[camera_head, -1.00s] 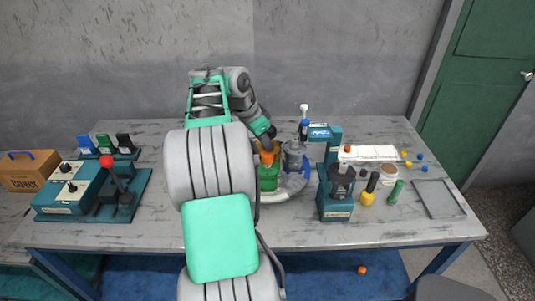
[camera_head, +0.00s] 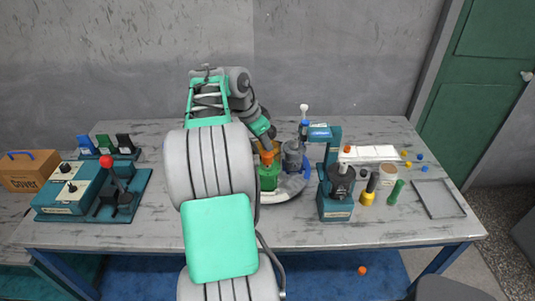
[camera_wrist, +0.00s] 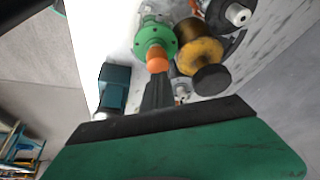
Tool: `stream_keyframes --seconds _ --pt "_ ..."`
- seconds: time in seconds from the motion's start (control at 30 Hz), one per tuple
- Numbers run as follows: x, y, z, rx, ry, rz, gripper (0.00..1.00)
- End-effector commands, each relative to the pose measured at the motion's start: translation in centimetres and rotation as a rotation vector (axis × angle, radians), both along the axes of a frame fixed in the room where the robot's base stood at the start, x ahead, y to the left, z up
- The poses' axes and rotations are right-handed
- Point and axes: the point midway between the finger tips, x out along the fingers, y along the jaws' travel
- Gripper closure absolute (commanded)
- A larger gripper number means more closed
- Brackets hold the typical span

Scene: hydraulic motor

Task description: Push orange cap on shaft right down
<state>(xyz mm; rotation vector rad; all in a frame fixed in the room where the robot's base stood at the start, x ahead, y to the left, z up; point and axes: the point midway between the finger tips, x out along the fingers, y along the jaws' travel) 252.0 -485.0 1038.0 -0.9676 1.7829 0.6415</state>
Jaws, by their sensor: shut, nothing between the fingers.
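The orange cap (camera_wrist: 157,60) sits on the shaft of the green motor (camera_wrist: 154,38) in the wrist view. In the head view the orange cap (camera_head: 267,157) tops the green motor body (camera_head: 268,179). My gripper (camera_wrist: 157,80) is shut and empty, with its dark fingertips right at the cap. In the head view my gripper (camera_head: 266,143) comes down onto the cap from above. The fingers seem to touch the cap, but the contact itself is hard to make out. The shaft under the cap is hidden.
A brown-orange cylinder with a dark knob (camera_wrist: 200,55) stands close beside the green motor. A grey motor (camera_head: 294,156) shares the round base. A teal press (camera_head: 334,190) stands to the right. A control box (camera_head: 70,185) is at the left. An orange piece (camera_head: 362,270) lies on the floor.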

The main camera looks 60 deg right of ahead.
Motion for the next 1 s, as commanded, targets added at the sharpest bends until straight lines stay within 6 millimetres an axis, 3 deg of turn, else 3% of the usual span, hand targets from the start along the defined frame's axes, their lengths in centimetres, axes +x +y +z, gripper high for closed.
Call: stream_keyframes --seconds 0.47,1.0 --pt "0.0 0.0 -0.1 0.000 0.000 0.000 1.00" --pt "0.0 0.0 -1.7 0.001 0.001 0.000 1.00"
